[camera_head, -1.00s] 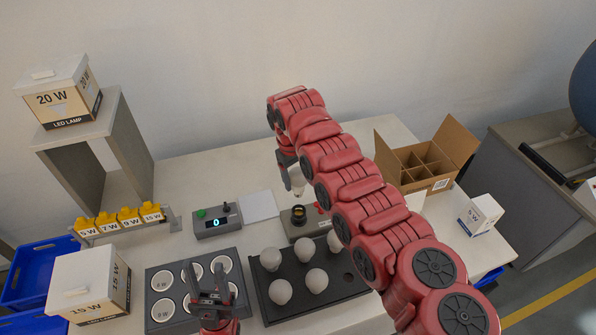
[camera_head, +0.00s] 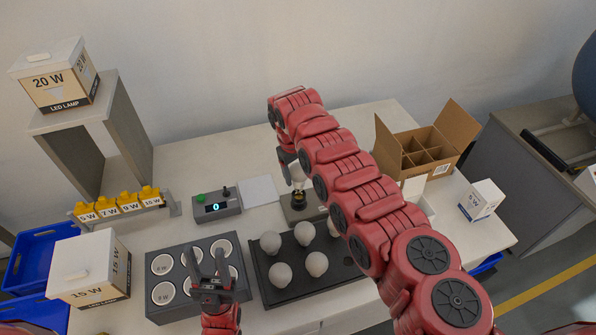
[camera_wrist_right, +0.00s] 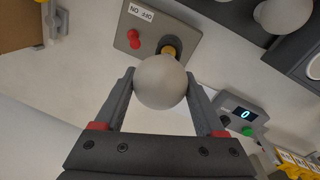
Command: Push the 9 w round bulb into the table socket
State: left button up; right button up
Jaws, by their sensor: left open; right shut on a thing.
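My right gripper (camera_head: 288,163) is shut on a round white bulb (camera_wrist_right: 161,82), which also shows in part in the head view (camera_head: 298,178). The bulb is at the table socket (camera_head: 298,199), base toward it. The socket's brass-coloured part (camera_wrist_right: 171,46) shows at the bulb's edge in the wrist view. I cannot tell whether the base touches the socket or has entered it. The bulb's wattage mark is not visible. My left gripper (camera_head: 214,270) is open and empty over the grey tray with round labelled holes (camera_head: 152,254).
A dark tray (camera_head: 272,294) with several round bulbs stands in front of the socket. A control box (camera_head: 217,205) reading 0 is to its left. A partitioned cardboard box (camera_head: 425,155) stands to the right. A red knob (camera_wrist_right: 134,38) sits on the socket's base.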

aim_at(298, 182)
jog(key=shift+f, duration=0.15)
jog(key=shift+f+b, duration=1.5)
jog(key=shift+f, duration=0.4)
jog(key=o, duration=1.3)
jog(key=shift+r, duration=0.1)
jog(key=r+p, duration=0.1)
jog(key=r, duration=0.1)
jog(key=r+p, duration=0.1)
jog(key=r, duration=0.1)
jog(key=r+p, duration=0.2)
jog(key=shift+s+a, duration=0.1)
jog(key=shift+a, duration=0.15)
jog(key=r, duration=0.3)
jog(key=a+r, duration=0.1)
jog(key=r, duration=0.3)
jog(key=s+r+p, duration=0.1)
jog(key=r, duration=0.3)
jog(key=shift+s+a+r, duration=0.1)
jog(key=shift+a+r, duration=0.05)
jog(key=shift+a, duration=0.05)
